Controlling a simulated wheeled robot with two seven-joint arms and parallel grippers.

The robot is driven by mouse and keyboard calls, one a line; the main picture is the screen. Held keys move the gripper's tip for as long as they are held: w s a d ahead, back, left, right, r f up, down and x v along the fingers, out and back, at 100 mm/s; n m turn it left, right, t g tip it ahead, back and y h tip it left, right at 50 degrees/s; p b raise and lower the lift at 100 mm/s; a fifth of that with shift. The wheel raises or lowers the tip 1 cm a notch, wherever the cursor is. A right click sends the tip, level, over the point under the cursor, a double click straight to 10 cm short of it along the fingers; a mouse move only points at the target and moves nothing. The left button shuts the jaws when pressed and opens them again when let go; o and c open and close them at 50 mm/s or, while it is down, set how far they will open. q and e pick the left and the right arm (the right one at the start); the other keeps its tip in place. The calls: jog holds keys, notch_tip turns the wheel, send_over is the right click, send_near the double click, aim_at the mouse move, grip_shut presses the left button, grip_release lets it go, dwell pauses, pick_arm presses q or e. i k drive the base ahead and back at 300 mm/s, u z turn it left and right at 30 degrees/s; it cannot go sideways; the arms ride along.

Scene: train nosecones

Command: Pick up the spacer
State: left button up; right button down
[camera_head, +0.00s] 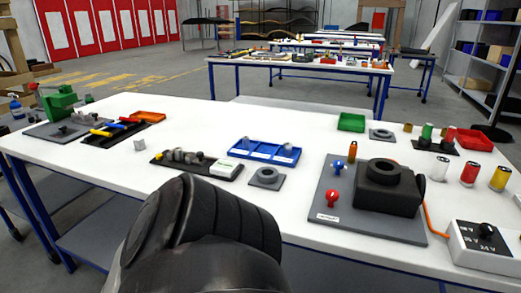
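I cannot tell for certain which piece is the spacer. A small grey block (140,144) stands alone on the white table, left of the middle. Several small grey metal parts (180,155) stand in a black tray (222,172) that has a white label. A grey ring on a square dark plate (267,177) lies right of that tray. A dark part of my own arm fills the bottom middle and hides the table's front edge there. No gripper fingers show in the head view.
A blue divided tray (264,151) sits mid-table. A grey board with a black round-topped fixture (388,187) and red and blue knobs takes the right, beside a control box (487,246). A green vise (62,103) and screwdrivers lie left. The middle-back table is clear.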

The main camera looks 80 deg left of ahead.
aim_at(177, 151)
jog(key=k, duration=1.35)
jog(key=u, duration=1.5)
jog(key=i, duration=0.15)
jog(key=u, duration=0.25)
